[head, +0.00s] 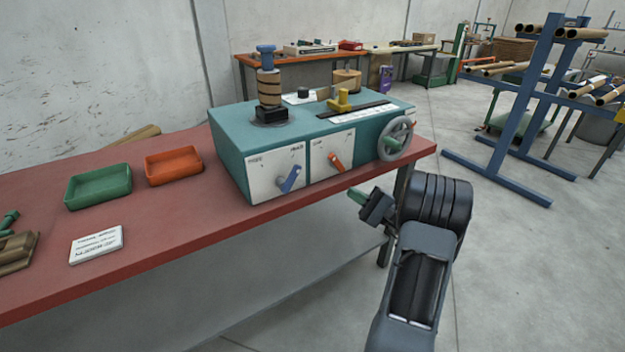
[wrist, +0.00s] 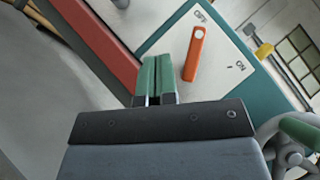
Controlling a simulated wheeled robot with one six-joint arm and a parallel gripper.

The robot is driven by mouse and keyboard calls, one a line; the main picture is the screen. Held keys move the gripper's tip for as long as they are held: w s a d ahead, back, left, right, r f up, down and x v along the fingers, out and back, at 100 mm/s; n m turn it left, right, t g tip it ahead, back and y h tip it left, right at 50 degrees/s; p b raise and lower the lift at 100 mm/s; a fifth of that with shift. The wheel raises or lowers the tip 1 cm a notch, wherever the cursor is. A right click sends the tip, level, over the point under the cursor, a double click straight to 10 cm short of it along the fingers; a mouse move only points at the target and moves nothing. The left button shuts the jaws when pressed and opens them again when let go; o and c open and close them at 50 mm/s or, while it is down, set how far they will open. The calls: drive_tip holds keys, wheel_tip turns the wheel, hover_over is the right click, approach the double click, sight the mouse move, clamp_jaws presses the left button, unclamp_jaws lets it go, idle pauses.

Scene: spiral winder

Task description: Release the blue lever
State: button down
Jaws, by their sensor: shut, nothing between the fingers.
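The blue lever (head: 290,179) is on the left white panel on the front of the teal machine (head: 232,150). It slants, with one end up to the right and the other down to the left. The blue lever is not in the wrist view. My gripper (head: 354,192) has green fingertips and is in front of the machine, to the right of the blue lever and apart from it. In the wrist view my gripper (wrist: 157,62) has its two green fingers together with nothing between them, beside the orange lever (wrist: 195,54) on its OFF/ON panel.
The orange lever (head: 336,162) is on the panel right of the blue one. A grey handwheel (head: 396,138) sits at the machine's right end. The red table (head: 190,218) holds a green tray (head: 98,187), an orange tray (head: 173,166) and a white card (head: 97,245). The floor in front is open.

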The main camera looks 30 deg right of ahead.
drive_tip(key=shift+w+a+r, duration=0.1)
drive_tip(key=shift+a, duration=0.05)
approach(300, 166)
drive_tip(key=w+a+r, duration=0.1)
drive_tip(key=w+a, duration=0.2)
drive_tip(key=w, duration=0.2)
drive_tip(key=shift+a+r, duration=0.35)
drive_tip(key=shift+r, duration=0.1)
drive_tip(key=shift+a, duration=0.1)
idle(0.4)
drive_tip(key=shift+r+n+g+b, duration=0.25)
drive_tip(key=shift+n+g+b, duration=0.1)
drive_tip(key=shift+n, duration=0.15)
